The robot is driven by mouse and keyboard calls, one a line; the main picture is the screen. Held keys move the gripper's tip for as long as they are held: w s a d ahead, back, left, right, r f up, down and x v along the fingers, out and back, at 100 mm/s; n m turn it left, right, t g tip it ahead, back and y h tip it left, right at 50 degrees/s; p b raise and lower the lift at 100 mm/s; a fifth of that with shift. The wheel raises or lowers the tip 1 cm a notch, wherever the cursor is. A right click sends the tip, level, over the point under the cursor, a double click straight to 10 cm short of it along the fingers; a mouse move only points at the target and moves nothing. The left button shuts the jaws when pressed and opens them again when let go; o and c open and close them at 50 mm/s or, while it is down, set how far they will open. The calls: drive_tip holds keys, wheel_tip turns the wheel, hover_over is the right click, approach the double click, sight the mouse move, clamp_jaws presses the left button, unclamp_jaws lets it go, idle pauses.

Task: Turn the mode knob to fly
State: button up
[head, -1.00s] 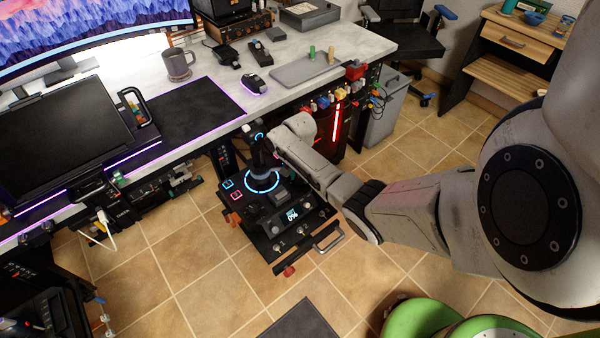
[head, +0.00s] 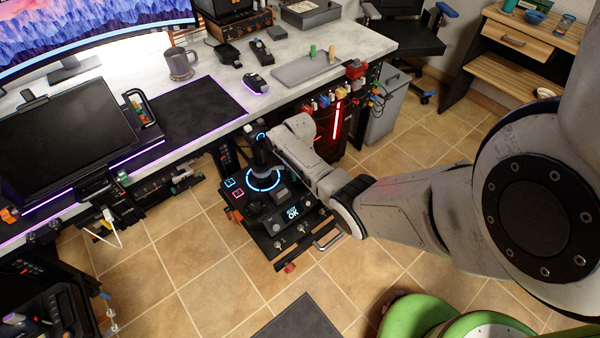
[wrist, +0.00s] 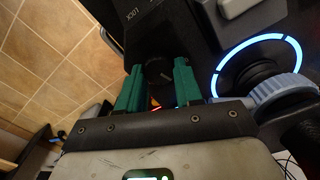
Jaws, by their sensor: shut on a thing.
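The control panel (head: 262,222) is a dark box under the desk edge, with a joystick, a glowing blue ring (head: 264,180) and a small screen (head: 292,213) that seems to read OK. In the wrist view, my gripper (wrist: 158,82) has its green fingers shut on a dark round knob (wrist: 159,70) with a pale pointer line. Small white lettering on the panel (wrist: 139,17) beyond the knob is upside down and hard to read. The blue ring also shows right of my fingers (wrist: 292,47). In the head view my arm hides the fingers and the knob.
The desk (head: 345,50) overhangs the panel at the back. A red-lit computer case (head: 340,120) with cables stands right of the panel. The joystick base is close to the right finger in the wrist view. The tiled floor (head: 200,260) in front is mostly clear.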

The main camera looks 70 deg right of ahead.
idle(0.3)
drive_tip(key=o, duration=1)
drive_tip(key=shift+o, duration=0.2)
drive_tip(key=shift+r, duration=0.1)
wheel_tip(320, 180, up, 11)
drive_tip(key=p, duration=0.2)
drive_tip(key=shift+f, duration=0.2)
